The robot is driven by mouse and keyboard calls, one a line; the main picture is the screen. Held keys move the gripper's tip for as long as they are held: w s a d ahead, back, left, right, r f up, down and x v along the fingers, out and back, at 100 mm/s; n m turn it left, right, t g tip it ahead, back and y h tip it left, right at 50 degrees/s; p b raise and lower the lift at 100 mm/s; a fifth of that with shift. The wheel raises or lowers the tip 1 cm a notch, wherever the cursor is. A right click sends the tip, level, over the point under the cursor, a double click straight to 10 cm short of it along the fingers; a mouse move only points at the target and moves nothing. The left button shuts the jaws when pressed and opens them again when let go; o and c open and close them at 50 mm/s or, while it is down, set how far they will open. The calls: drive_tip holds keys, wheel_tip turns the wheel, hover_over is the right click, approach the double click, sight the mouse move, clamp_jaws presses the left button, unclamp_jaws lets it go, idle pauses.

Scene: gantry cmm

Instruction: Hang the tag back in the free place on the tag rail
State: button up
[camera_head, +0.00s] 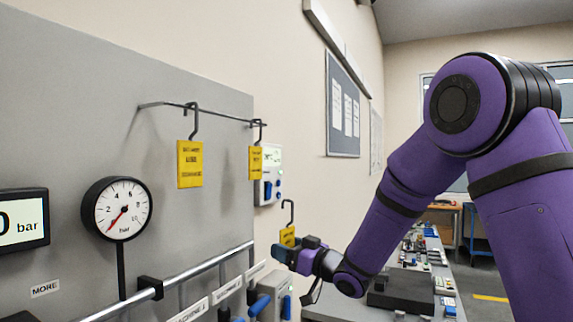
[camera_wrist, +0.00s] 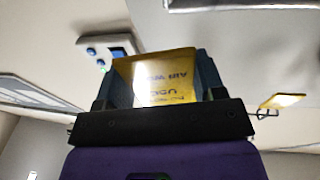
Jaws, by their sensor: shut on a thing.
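My gripper (camera_head: 284,247) is shut on a yellow tag (camera_head: 287,235) with a dark hook rising above it. The held tag also shows between the fingers in the wrist view (camera_wrist: 155,78), its lettering upside down there. The tag rail (camera_head: 225,115) is a thin dark rod standing out from the grey panel, higher and to the left of my gripper in the head view. A yellow tag (camera_head: 190,164) and another yellow tag (camera_head: 255,161) hang from it by hooks. Bare rail shows between them and at the left end. The held tag is apart from the rail.
A white wall unit (camera_head: 272,165) is behind the right-hand hanging tag. A pressure gauge (camera_head: 118,209), a display (camera_head: 22,220) and a silver pipe (camera_head: 190,272) are on the panel's lower part. A bench (camera_head: 345,303) with equipment stands behind my arm.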

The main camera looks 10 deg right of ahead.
drive_tip(key=s+a+r+n+g+y, duration=0.1)
drive_tip(key=s+a+r, duration=0.1)
drive_tip(key=s+r, duration=0.75)
drive_tip(key=s+a+r+n+g+y, duration=0.15)
drive_tip(key=s+r, duration=0.25)
drive_tip(key=r, duration=1)
drive_tip(key=w+a+f, duration=0.2)
drive_tip(key=w+a, duration=0.6)
drive_tip(key=a, duration=0.2)
drive_tip(key=shift+w+a+f, duration=0.25)
drive_tip(key=shift+a+f, duration=0.1)
drive_tip(key=shift+a, duration=0.05)
drive_tip(key=shift+m, duration=0.25)
drive_tip(key=o, duration=0.8)
drive_tip(key=shift+o, duration=0.2)
drive_tip(key=shift+d, duration=0.1)
